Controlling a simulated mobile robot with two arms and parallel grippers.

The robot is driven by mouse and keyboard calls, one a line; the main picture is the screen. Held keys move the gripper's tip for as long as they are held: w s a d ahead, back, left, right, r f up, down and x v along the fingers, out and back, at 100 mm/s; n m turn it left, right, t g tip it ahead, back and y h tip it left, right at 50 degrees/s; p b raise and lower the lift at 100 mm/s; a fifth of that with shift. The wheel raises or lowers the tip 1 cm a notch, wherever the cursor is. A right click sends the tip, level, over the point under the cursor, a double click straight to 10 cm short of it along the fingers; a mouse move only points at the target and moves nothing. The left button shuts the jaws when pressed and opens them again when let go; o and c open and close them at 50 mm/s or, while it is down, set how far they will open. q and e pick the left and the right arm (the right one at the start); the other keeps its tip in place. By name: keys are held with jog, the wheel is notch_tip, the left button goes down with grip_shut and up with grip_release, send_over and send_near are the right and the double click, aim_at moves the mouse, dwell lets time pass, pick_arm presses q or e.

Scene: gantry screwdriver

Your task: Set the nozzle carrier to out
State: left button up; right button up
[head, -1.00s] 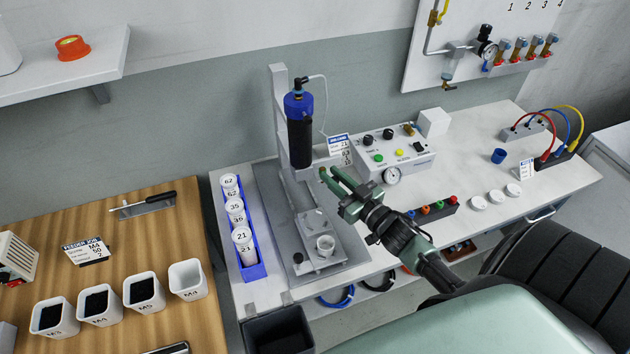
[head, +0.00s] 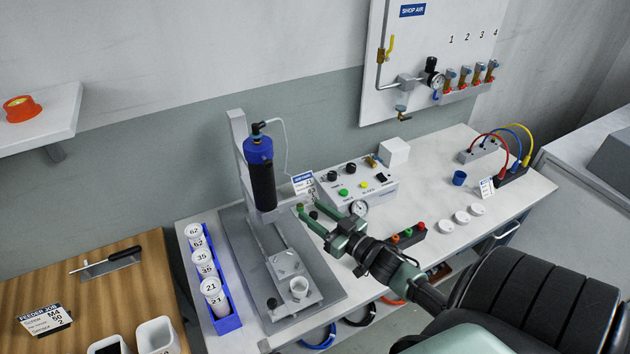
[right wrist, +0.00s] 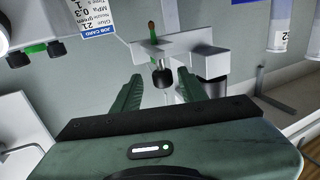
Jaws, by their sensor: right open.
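The dispensing stand (head: 240,150) holds an upright black barrel (head: 262,185) with a blue cap above a grey base. A small grey bracket with a black knob (right wrist: 161,76) shows in the right wrist view; it looks like the nozzle carrier (right wrist: 150,52), with an orange-tipped part above it. My right gripper (head: 309,207) is open and empty, just right of the barrel's lower end. In the right wrist view, its fingers (right wrist: 158,84) appear either side of the knob; I cannot tell the depth gap. The carrier is mostly hidden in the head view. My left gripper is out of view.
A control box (head: 358,185) with a gauge stands right behind my gripper. A job card (head: 303,182) stands beside the barrel. A blue rack (head: 222,310) of labelled containers is at left.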

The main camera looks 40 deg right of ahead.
jog(key=s+b, duration=0.1)
jog(key=s, duration=0.6)
jog(key=shift+s+d, duration=0.35)
jog(key=shift+f, duration=0.1)
